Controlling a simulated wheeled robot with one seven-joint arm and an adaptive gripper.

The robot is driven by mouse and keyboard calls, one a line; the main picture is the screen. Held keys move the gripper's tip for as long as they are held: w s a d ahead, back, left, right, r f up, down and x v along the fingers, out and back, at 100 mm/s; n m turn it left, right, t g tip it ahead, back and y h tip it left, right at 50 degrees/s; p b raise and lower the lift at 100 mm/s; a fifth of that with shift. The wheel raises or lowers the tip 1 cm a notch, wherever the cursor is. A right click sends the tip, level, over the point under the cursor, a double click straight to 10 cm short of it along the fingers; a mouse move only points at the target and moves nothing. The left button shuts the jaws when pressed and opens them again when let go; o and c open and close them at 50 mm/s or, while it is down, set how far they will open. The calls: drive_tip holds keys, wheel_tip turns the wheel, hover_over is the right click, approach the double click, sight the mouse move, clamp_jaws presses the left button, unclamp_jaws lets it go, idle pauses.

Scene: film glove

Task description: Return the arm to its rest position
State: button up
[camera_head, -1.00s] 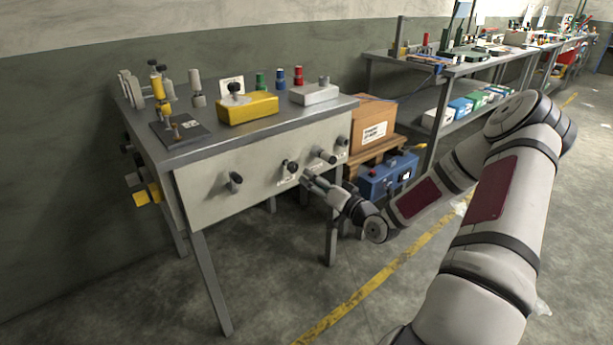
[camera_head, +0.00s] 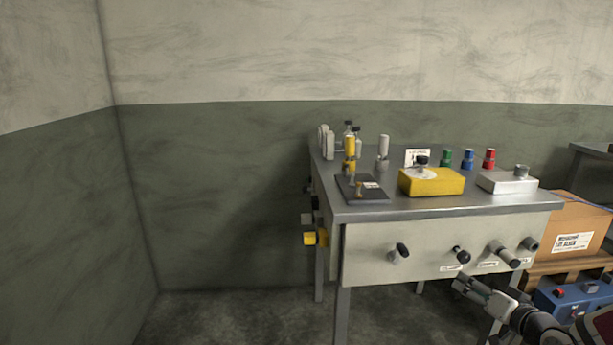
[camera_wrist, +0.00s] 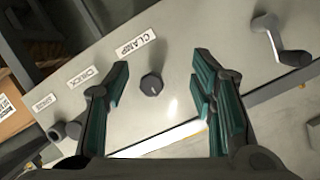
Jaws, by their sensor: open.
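My gripper (camera_head: 474,290) is at the lower right of the head view, in front of the workbench's front panel (camera_head: 370,258). Most of my arm is outside that view. In the wrist view my gripper (camera_wrist: 160,90) is open, its two green-padded fingers apart with nothing held. A dark round knob (camera_wrist: 152,84) on the panel shows between the fingers, apart from both. A label reading CLAMP (camera_wrist: 130,46) is above it. A crank handle (camera_wrist: 282,42) is to the right in the wrist view.
The metal workbench top (camera_head: 450,205) carries a yellow box (camera_head: 432,182), a grey box (camera_head: 507,182) and coloured knobs. A cardboard box (camera_head: 575,226) and a blue case (camera_head: 575,298) stand at the right. The floor to the left (camera_head: 230,315) is clear.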

drive_tip(key=s+a+r+n+g+h, duration=0.25)
drive_tip(key=s+a+r+g, duration=0.35)
drive_tip(key=s, duration=0.3)
drive_tip(key=s+a+r+n+g+h, duration=0.1)
drive_tip(key=s+a+r+g+h, duration=0.2)
drive_tip(key=s+a+r+g, duration=0.4)
drive_tip(key=s+a+r+n+y, duration=0.1)
drive_tip(key=s+a+r+y, duration=0.15)
drive_tip(key=s+a, duration=0.65)
drive_tip(key=s+a+r+y, duration=0.15)
drive_tip(key=s+r, duration=0.25)
drive_tip(key=s, duration=1.1)
wheel_tip(320, 180, up, 20)
drive_tip(key=a+t+p, duration=0.1)
drive_tip(key=t+p, duration=0.1)
drive_tip(key=p, duration=1.6)
drive_tip(key=shift+w+r+t, duration=0.25)
drive_tip(key=shift+w+t, duration=0.05)
drive_tip(key=shift+w, duration=0.15)
